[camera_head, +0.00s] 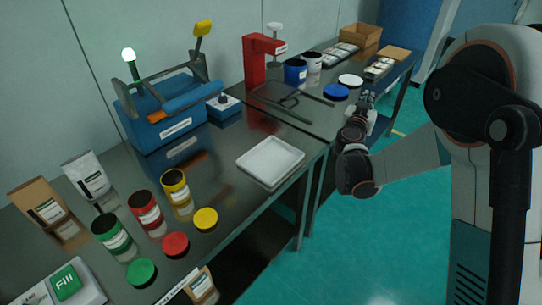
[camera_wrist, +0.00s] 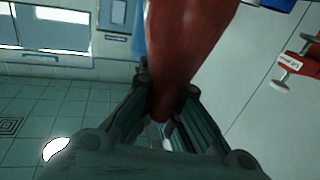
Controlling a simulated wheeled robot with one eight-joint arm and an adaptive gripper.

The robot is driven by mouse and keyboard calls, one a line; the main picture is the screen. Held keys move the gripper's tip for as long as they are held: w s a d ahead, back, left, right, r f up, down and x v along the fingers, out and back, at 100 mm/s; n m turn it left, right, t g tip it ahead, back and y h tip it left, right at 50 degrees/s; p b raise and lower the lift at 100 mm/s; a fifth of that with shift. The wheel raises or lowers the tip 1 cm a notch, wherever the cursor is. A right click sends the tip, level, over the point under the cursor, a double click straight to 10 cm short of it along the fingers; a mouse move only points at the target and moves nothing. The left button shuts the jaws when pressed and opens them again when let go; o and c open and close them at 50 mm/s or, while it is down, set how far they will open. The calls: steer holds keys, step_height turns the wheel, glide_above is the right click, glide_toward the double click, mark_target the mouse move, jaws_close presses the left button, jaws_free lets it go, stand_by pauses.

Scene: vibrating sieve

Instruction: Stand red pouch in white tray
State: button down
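The white tray (camera_head: 270,160) is empty and lies flat near the front right corner of the near metal table in the head view. My gripper (camera_head: 367,99) is raised to the right of the tray, in front of the far table. In the wrist view my gripper (camera_wrist: 168,95) has its fingers on both sides of a dark red, smooth, tapering thing, which looks like the red pouch (camera_wrist: 185,40). The pouch's narrow end lies between the fingers and its wide part runs out of the top of the picture. I cannot make out the pouch in the head view.
A blue sieve machine (camera_head: 165,115) stands behind the tray to the left. Jars, lids and upright bags, including a red jar (camera_head: 146,209), stand at the front left. A red press (camera_head: 259,60) and blue lid (camera_head: 336,91) are on the far table.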

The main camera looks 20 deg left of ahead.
steer(key=s+a+r+m+h+p, duration=0.15)
steer(key=a+r, duration=0.25)
steer(key=a, duration=0.6)
steer(key=s+a+r+g+h+p, duration=0.1)
steer(key=s+a+r+p, duration=0.2)
steer(key=a, duration=0.7)
steer(key=s+a+r+m+h+p, duration=0.15)
steer(key=a+r, duration=0.25)
steer(key=a, duration=0.6)
step_height(320, 180, down, 19)
steer(key=b, duration=0.6)
steer(key=shift+s+f, duration=0.2)
steer(key=shift+s, duration=0.25)
steer(key=shift+f, duration=0.15)
steer(key=c, duration=1.8)
jaws_free()
